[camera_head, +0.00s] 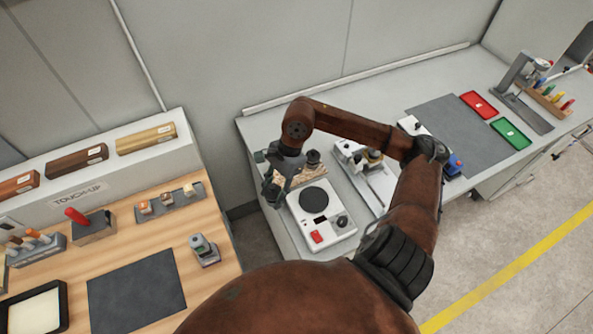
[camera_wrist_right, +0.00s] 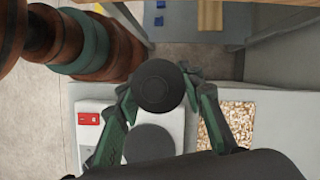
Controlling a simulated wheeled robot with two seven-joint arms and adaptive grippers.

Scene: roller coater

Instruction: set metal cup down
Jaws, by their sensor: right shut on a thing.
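My right gripper (camera_head: 274,189) reaches in from the right over the left end of the grey bench, beside the white hot plate (camera_head: 322,221). In the right wrist view the right gripper (camera_wrist_right: 160,98) is shut on the metal cup (camera_wrist_right: 158,82), which shows as a dark round shape between the two green-grey fingers. Below it in that view lies the hot plate's dark round top (camera_wrist_right: 148,145), partly overlapped by the cup. I cannot make out the cup clearly in the head view, nor how high it is held. My left gripper is not in view.
A tray of wood chips (camera_wrist_right: 238,120) lies close beside the gripper. A white device (camera_head: 366,175) stands right of the hot plate. A gap separates the bench from the wooden touch-up table (camera_head: 225,268). The grey mat (camera_head: 458,135) has clear room.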

